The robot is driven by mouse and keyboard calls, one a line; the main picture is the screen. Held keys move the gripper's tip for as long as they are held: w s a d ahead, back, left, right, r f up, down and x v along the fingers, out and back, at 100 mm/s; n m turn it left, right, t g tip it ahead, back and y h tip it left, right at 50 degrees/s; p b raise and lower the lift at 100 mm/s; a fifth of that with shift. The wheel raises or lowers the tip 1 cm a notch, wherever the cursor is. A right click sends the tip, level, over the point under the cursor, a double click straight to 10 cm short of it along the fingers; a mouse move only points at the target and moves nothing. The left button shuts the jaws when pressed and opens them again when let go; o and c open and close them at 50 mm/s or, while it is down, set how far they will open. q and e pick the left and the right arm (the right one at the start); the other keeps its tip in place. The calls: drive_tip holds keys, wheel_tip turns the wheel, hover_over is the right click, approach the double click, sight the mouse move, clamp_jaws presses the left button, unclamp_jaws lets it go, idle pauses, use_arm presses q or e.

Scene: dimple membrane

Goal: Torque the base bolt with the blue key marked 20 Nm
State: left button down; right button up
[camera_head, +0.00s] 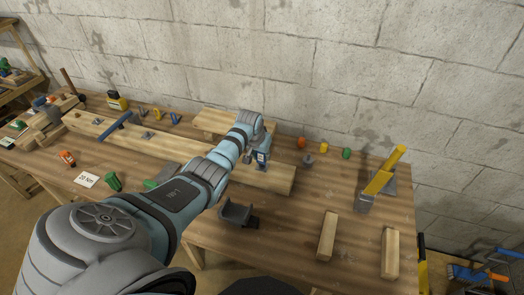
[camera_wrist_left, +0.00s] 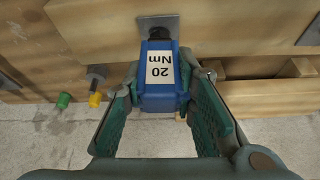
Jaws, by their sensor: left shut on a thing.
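The blue key marked 20 Nm (camera_wrist_left: 160,97) is between the fingers of my left gripper (camera_wrist_left: 168,80), which is shut on it. Its white label faces the wrist camera. The key's dark end meets a grey metal plate (camera_wrist_left: 172,22) on the wood; the bolt there is hidden, so I cannot tell how it is seated. In the head view my left gripper (camera_head: 260,157) is over the right part of the long wooden beam (camera_head: 275,180), with the blue key (camera_head: 263,155) showing at it. My right gripper is not in view.
A white 20 Nm card (camera_head: 87,179) lies at the table's left front. Orange (camera_head: 301,143), yellow (camera_head: 323,147) and green (camera_head: 346,153) pieces stand behind to the right. A yellow-handled tool (camera_head: 384,173) stands further right. A dark cradle (camera_head: 238,214) and wooden blocks (camera_head: 327,236) sit in front.

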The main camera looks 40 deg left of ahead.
use_arm(q)
drive_tip(key=shift+m+h, duration=0.3)
drive_tip(key=shift+m, duration=0.5)
